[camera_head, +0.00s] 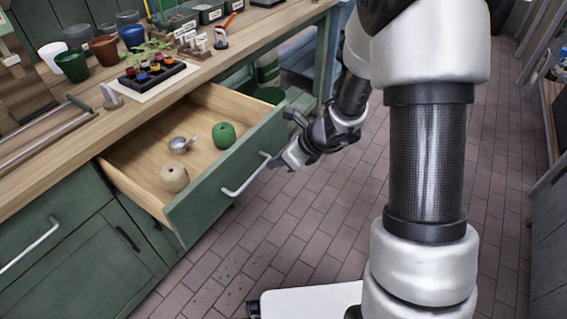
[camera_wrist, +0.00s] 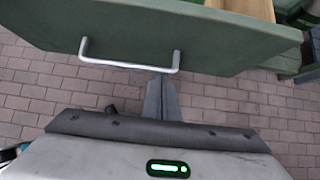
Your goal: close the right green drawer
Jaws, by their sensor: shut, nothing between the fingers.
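The right green drawer (camera_head: 222,187) is pulled out from the wooden-topped counter, its green front facing my arm. Its silver bar handle (camera_head: 246,176) also shows in the wrist view (camera_wrist: 130,65). Inside the drawer lie a green ball-like object (camera_head: 223,135), a small metal scoop or cup (camera_head: 181,145) and a beige ball-like object (camera_head: 174,177). My gripper (camera_head: 288,161) is shut and empty, close in front of the drawer front, near the right end of the handle. In the wrist view its fingers (camera_wrist: 161,92) point toward the front; whether they touch it I cannot tell.
Another green drawer (camera_head: 45,232) at the left is closed. The countertop (camera_head: 60,165) holds several pots, a tray of small coloured items and tools. The brick-patterned floor (camera_head: 290,225) in front of the drawer is clear. Shelving stands along the right edge.

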